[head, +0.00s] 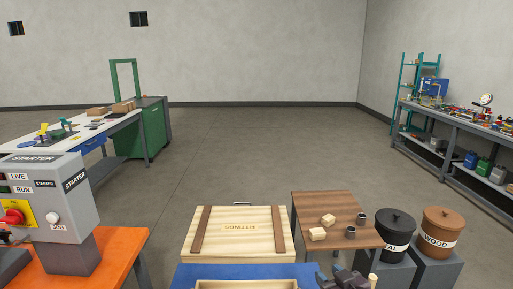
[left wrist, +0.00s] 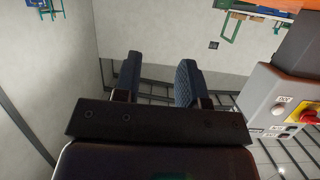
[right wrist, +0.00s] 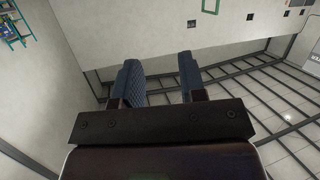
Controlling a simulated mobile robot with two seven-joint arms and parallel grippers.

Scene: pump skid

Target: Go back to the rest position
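My right gripper (head: 345,278) shows at the bottom edge of the head view, in front of the small brown table. In the right wrist view its two blue padded fingers (right wrist: 160,80) stand apart with nothing between them. My left gripper (left wrist: 159,80) shows in the left wrist view, also with its blue fingers apart and empty. I cannot make out the left gripper clearly in the head view.
A starter box (head: 60,200) stands on an orange bench (head: 122,248) at left. A wooden fittings crate (head: 240,248) is in front, beside a brown table (head: 340,203) with blocks. Two lidded bins, black (head: 396,228) and brown (head: 442,228), stand right. The floor (head: 250,150) beyond is clear.

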